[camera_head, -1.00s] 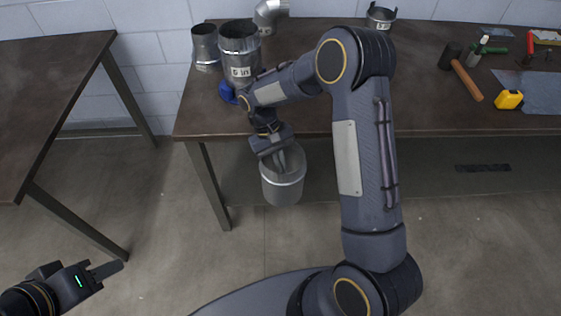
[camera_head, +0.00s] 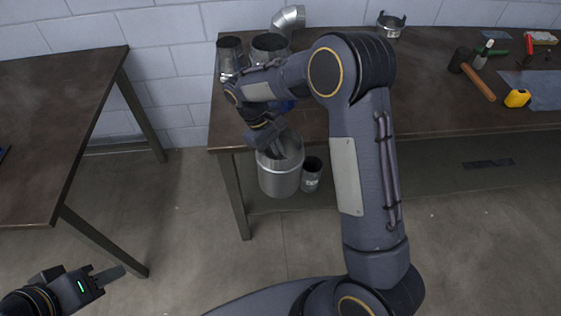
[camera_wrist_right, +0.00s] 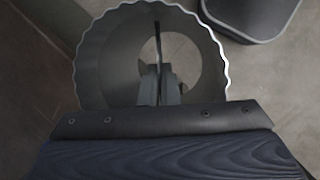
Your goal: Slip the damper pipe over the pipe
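A wide grey metal pipe, which I take for the damper pipe (camera_head: 280,179), hangs upright in front of the table's front edge. My right gripper (camera_head: 276,150) reaches into its open top and is shut on it. In the right wrist view the damper pipe (camera_wrist_right: 88,62) has a wavy rim, and the gripper's fingers (camera_wrist_right: 160,82) sit inside around a thin plate or rod seen edge-on. Two upright pipes stand on the table: a wider pipe (camera_head: 270,45) and a narrower pipe (camera_head: 230,52). Which is the task's pipe is unclear. My left gripper (camera_head: 108,275) is low at left, empty.
A small labelled pipe (camera_head: 311,178) shows low beside the held one, apparently below the tabletop. An elbow (camera_head: 290,18) and a collar (camera_head: 390,26) stand at the back of the table (camera_head: 430,105). A mallet (camera_head: 476,80) and tape measure (camera_head: 517,98) lie right.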

